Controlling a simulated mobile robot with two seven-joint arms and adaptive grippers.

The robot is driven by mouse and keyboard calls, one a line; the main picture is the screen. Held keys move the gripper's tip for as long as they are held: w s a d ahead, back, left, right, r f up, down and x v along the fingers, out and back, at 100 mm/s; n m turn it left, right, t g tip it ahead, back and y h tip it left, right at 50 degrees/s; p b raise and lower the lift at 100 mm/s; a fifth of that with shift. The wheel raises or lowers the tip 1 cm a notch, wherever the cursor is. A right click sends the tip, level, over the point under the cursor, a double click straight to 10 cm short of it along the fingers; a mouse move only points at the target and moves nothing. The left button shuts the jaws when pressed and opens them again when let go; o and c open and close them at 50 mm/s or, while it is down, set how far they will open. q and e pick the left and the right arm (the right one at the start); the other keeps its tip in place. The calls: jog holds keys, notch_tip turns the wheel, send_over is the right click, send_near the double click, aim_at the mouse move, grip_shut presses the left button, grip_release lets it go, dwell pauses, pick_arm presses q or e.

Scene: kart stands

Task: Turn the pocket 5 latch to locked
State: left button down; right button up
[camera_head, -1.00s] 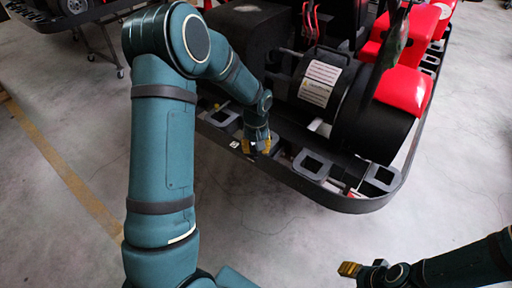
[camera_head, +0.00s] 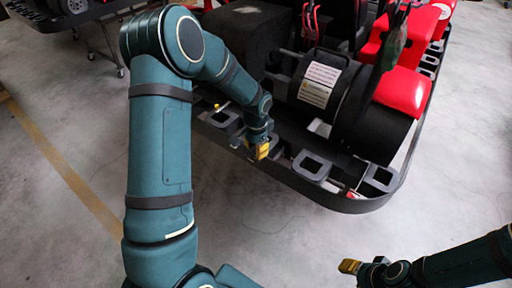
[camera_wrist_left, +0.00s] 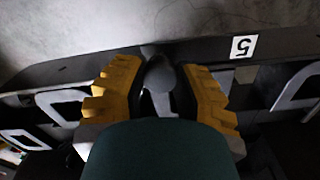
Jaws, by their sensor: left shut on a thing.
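In the left wrist view, a small grey latch with a rounded end (camera_wrist_left: 159,77) sits between the two yellow fingers of my left gripper (camera_wrist_left: 160,68). The gripper is shut on it. A white label with an upside-down 5 (camera_wrist_left: 243,46) is on the dark rail just right of the fingers. In the head view my left gripper (camera_head: 260,150) is at the front edge of the kart's black bumper tray (camera_head: 285,176), and the latch is hidden there. The latch's turn angle is hard to tell. My right gripper (camera_head: 350,267) is low at the right, away from the kart.
Open square pockets (camera_head: 312,165) line the bumper tray on both sides of my left gripper. A small yellow-tipped piece (camera_head: 216,106) stands left of my left wrist. A black drum-shaped housing (camera_head: 372,128) and red bodywork (camera_head: 404,88) rise behind. The floor in front is clear.

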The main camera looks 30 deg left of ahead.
pick_arm(q)
jog(key=m+p, duration=0.1)
jog(key=m, duration=0.4)
jog(key=shift+s, duration=0.1)
jog(key=shift+f+m, duration=0.1)
jog(key=shift+m, duration=0.2)
dwell(0.4)
jog(key=c, duration=0.6)
grip_release()
jog(key=shift+r, duration=0.5)
notch_tip(320, 180, up, 11)
